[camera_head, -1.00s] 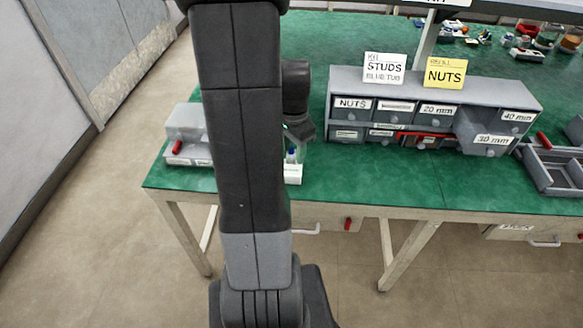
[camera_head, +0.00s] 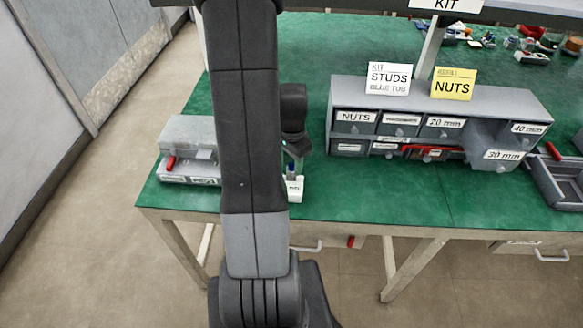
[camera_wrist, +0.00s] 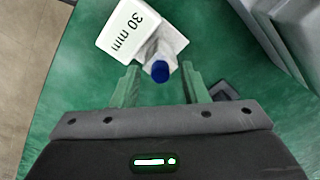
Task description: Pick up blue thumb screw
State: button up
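The blue thumb screw (camera_wrist: 160,71) shows as a round blue head, seen from above in the wrist view. It stands at a small grey-white holder (camera_wrist: 158,47) with a white "30 mm" label card (camera_wrist: 129,30). In the head view the blue screw (camera_head: 291,168) is a small spot above the white label, near the table's front edge. My gripper (camera_wrist: 161,72) is open, with one pale green finger on each side of the blue head. I see gaps on both sides, so nothing is gripped. My arm hides part of the table in the head view.
A grey drawer unit (camera_head: 385,108) with labelled drawers stands to the right, with STUDS and NUTS cards on top. A grey box (camera_head: 190,133) with a red part is at left. A grey tray (camera_head: 556,184) is at far right. Green table (camera_head: 400,192) is clear in front.

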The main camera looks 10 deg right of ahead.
grip_shut()
jog(key=shift+r, duration=0.1)
